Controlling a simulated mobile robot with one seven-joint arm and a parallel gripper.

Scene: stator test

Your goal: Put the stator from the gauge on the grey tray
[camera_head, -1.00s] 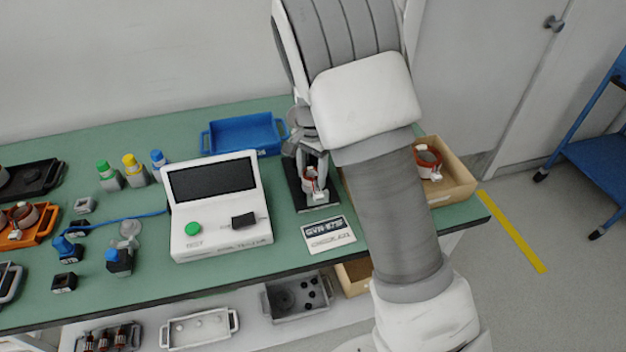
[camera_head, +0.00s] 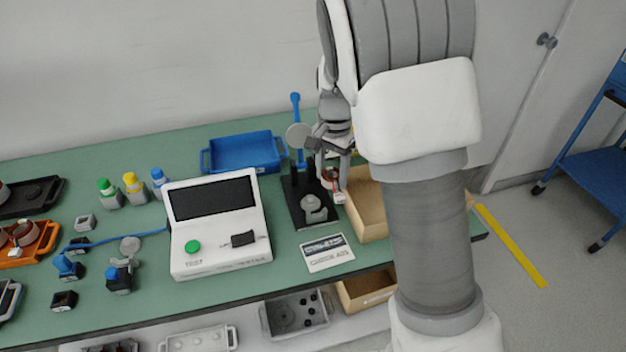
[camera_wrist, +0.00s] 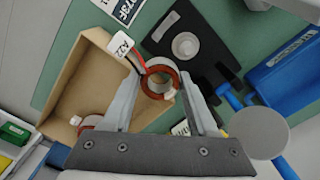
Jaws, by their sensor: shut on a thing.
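My gripper (camera_head: 336,170) is shut on a stator (camera_head: 330,180), a ring with copper-red windings, a white label and leads. In the wrist view the stator (camera_wrist: 147,82) sits between the two fingertips (camera_wrist: 157,88). It is held beside and right of the gauge's seat, apart from it. The gauge (camera_head: 297,212) has a black base, a blue lever and a pale round seat, which is bare; it also shows in the wrist view (camera_wrist: 208,62). A grey tray (camera_head: 266,322) with dark round pieces is on the lower shelf.
A cardboard box (camera_head: 372,222) stands right of the gauge; the wrist view shows another stator (camera_wrist: 88,124) in it. A blue tray (camera_head: 240,153) is behind left, a tester (camera_head: 222,258) left. A pale tray (camera_head: 232,337) is also on the shelf.

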